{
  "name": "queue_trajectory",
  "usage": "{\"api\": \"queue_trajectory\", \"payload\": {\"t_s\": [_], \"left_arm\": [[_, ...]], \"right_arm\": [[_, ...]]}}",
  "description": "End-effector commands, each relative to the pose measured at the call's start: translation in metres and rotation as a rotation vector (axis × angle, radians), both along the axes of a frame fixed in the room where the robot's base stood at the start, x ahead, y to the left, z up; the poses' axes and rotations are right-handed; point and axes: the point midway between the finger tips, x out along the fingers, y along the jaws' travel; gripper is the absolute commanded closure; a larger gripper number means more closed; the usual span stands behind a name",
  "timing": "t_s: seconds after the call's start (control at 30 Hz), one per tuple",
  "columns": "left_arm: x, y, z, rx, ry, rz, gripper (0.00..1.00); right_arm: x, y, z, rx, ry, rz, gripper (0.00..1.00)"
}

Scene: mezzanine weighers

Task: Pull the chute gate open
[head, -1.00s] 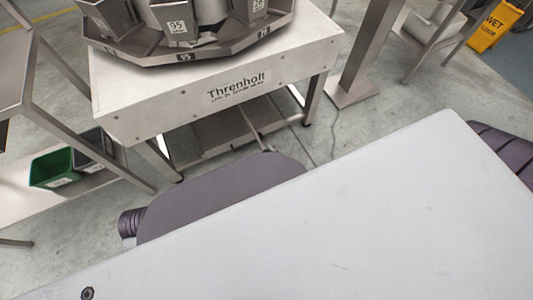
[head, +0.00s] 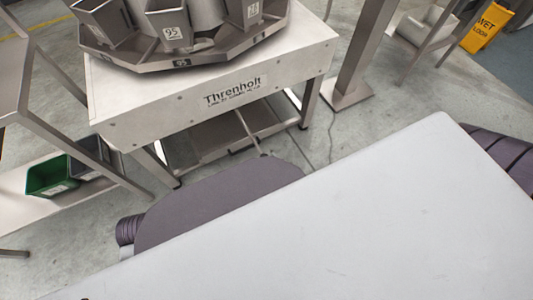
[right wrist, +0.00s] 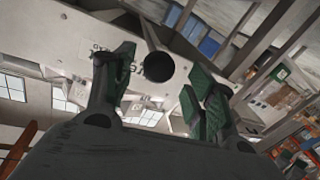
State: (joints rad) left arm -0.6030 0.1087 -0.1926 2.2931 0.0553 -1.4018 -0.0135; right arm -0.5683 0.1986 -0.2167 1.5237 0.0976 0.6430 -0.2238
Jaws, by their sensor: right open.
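A dark round knob (right wrist: 158,67) on a thin rod stands between the fingers of my right gripper (right wrist: 158,72) in the right wrist view. The fingers with green pads are spread on either side of it, and I see no clear contact. Behind it is the machine's pale panel (right wrist: 80,42). In the head view a thin rod (head: 257,140) sticks out under the machine (head: 140,122) marked Threnholt; its near end is hidden behind my own arm. I cannot make out the gate plate itself. My left gripper is not in view.
Numbered metal hoppers (head: 170,30) ring the top of the machine. A green bin (head: 50,174) and a dark bin (head: 92,158) sit on a low shelf at left. A metal post (head: 357,60) stands at right, with a yellow wet-floor sign (head: 487,27) beyond. Concrete floor is open at right.

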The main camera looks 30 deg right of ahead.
Motion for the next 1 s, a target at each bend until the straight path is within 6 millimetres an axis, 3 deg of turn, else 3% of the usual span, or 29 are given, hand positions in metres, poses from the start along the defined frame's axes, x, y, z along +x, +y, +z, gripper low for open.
{"api": "queue_trajectory", "payload": {"t_s": [0.6, 1.0], "left_arm": [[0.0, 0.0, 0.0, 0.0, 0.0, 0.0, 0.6], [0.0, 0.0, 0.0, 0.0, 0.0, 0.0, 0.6]], "right_arm": [[-0.07, -0.017, -0.001, -0.001, 0.003, -0.001, 0.44], [-0.084, -0.02, 0.0, 0.0, 0.001, 0.0, 0.44]]}}
